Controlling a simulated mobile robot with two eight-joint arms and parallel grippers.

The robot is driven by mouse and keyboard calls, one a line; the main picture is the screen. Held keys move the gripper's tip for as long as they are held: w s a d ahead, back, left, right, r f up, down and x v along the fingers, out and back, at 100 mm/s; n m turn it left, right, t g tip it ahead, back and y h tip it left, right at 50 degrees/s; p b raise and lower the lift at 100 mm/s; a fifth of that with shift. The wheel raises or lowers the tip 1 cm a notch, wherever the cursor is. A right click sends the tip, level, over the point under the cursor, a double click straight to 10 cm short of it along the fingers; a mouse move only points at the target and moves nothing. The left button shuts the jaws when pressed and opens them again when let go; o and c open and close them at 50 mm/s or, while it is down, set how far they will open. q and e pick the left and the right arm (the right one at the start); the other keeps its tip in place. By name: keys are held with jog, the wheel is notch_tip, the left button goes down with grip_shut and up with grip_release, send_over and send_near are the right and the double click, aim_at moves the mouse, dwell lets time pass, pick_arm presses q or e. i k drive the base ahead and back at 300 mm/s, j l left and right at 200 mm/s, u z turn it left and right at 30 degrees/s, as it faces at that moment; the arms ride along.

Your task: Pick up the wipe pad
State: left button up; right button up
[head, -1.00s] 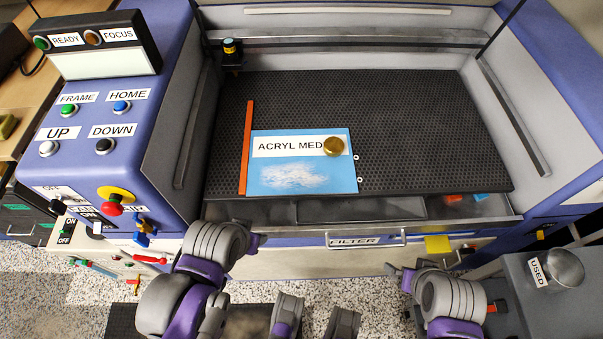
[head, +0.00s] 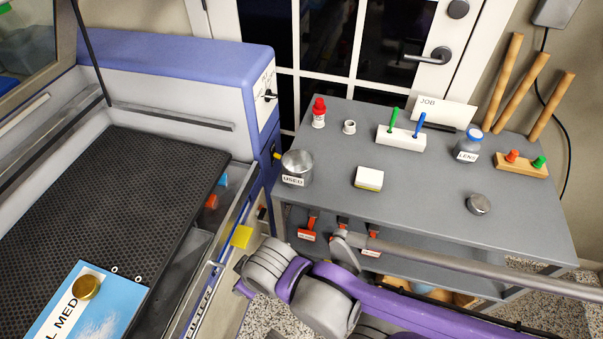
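A small white block with a yellow lower layer, which looks like the wipe pad (head: 369,178), lies on the grey cart top in the head view. It is right of the metal cup labelled USED. My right arm (head: 320,300) comes in from the lower right, with its wrist in front of the machine's edge, apart from the pad and nearer to me. The fingers of my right gripper are hidden behind the wrist, so its opening does not show. My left gripper is out of view.
The cart top (head: 420,210) also bears the USED cup (head: 297,168), a red-capped bottle (head: 318,113), a white holder (head: 400,136), a LENS jar (head: 468,146) and a round metal piece (head: 478,204). A handle bar (head: 450,263) runs along its near side. The machine bed (head: 110,210) is left.

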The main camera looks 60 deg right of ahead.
aim_at(368, 179)
jog(key=z, duration=2.65)
jog(key=u, duration=0.55)
jog(key=l+u, duration=0.35)
jog(key=k+l+u, duration=0.1)
jog(key=l+u, duration=0.25)
jog(key=k+l+u, duration=0.1)
jog(key=u, duration=0.25)
